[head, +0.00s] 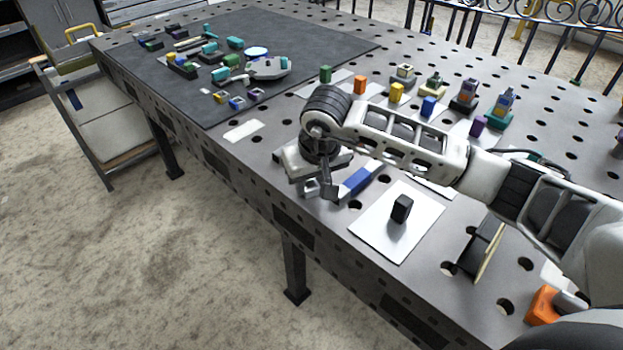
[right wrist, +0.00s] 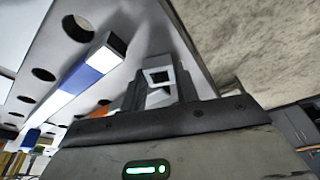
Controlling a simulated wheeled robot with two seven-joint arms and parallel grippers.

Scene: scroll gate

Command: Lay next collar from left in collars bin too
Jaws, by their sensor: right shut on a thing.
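My right gripper (head: 318,188) is over the near edge of the metal table and is shut on a small pale grey piece. In the right wrist view this piece (right wrist: 158,77) has a square outline and a dark opening, like a collar; the fingers partly hide it. Small square rings that look like collars lie on the dark mat: a blue one (head: 237,103) and a purple one (head: 255,94). I cannot tell which container is the collars bin. My left gripper is not in view.
A blue and white bar (head: 357,180) lies just right of the gripper. A black block (head: 401,208) stands on a white sheet (head: 375,232). A dark upright holder (head: 481,245) and an orange part (head: 541,304) are farther right. Coloured blocks, including a yellow one (head: 397,92), line up behind my arm.

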